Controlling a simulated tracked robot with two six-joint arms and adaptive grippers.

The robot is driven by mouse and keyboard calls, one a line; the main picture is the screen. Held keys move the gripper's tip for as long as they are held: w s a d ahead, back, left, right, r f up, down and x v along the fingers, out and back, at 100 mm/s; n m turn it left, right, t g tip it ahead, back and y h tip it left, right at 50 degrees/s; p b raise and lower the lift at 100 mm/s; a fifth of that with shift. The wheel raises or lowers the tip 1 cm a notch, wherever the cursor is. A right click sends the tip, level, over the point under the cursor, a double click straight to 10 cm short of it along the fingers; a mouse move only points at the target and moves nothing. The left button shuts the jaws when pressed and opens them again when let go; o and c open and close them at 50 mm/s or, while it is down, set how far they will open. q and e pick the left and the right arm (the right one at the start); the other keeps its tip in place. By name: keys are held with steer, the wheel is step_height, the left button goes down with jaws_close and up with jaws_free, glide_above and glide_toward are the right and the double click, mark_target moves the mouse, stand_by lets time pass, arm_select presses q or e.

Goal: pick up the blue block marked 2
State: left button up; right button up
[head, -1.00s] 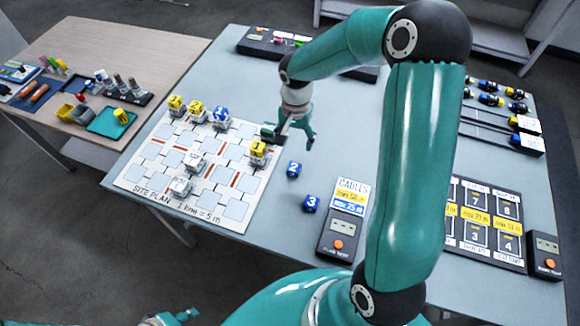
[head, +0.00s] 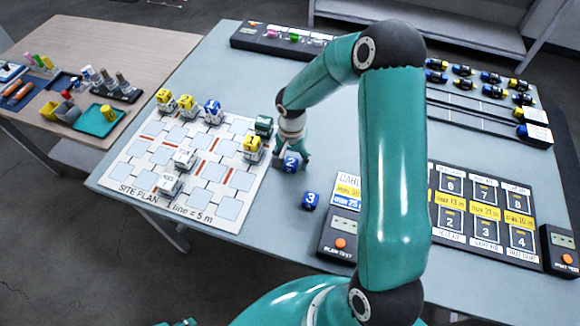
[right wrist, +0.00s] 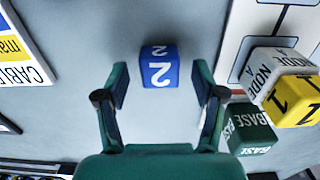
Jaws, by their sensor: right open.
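The blue block marked 2 (head: 291,162) stands on the grey table just right of the site plan. In the right wrist view the blue block (right wrist: 159,66) sits centred ahead of my fingertips, with its 2 facing me. My right gripper (head: 292,155) is over the block, its fingers partly hiding it. In the right wrist view my right gripper (right wrist: 160,82) is open, one finger on each side of the block, with gaps showing. A small teal part of my left gripper (head: 182,322) shows at the bottom edge; its fingers are mostly cut off.
The site plan (head: 208,200) carries several yellow, white, blue and green blocks; the green BASE block (right wrist: 250,130) is near my right finger. The cables box (head: 338,243) lies to the right. A side table (head: 85,40) stands left.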

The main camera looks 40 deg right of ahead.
steer(key=shift+f, duration=0.55)
steer(key=c, duration=1.1)
steer(key=shift+r, duration=0.1)
